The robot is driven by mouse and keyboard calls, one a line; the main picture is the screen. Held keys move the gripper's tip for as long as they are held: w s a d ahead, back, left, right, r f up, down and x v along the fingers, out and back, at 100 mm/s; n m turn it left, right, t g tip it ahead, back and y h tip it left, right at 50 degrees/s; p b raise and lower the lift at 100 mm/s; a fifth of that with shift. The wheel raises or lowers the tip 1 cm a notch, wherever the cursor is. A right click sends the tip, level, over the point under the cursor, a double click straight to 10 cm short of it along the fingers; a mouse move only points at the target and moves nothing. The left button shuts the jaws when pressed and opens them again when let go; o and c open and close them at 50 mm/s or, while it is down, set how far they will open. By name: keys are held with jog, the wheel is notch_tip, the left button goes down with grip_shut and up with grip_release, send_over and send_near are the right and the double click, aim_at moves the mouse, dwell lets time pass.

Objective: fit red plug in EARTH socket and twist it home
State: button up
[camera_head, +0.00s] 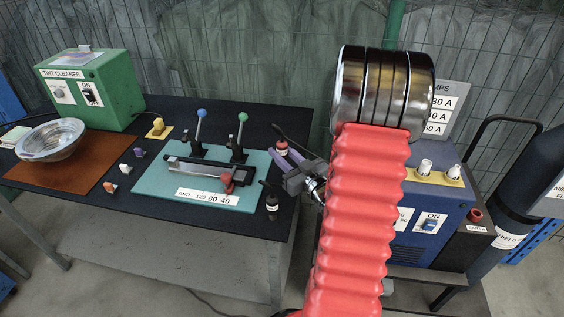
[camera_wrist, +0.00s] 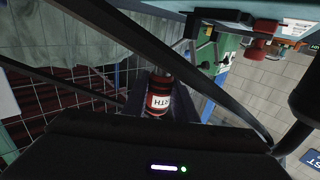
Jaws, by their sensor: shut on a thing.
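The red plug (camera_head: 281,151) has black bands, a white label and a black cable. It is between the fingers of my gripper (camera_head: 287,156), above the right end of the dark table. In the wrist view the plug (camera_wrist: 158,94) sits between the fingers, its label partly readable as ending in "TH". My gripper is shut on it. Two pale sockets, a left one (camera_head: 426,167) and a right one (camera_head: 452,172), stand on a yellow strip on the blue machine (camera_head: 434,210). My red arm cover hides part of the machine.
A black plug-like piece (camera_head: 272,203) stands at the table's right front. A teal mat (camera_head: 160,189) carries a clamp and levers with blue and green knobs. A green box (camera_head: 118,103) and metal bowl (camera_head: 50,140) are left. A dark cylinder (camera_head: 505,215) stands right of the machine.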

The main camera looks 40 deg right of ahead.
jog(key=shift+r, duration=1)
jog(key=shift+a, duration=0.1)
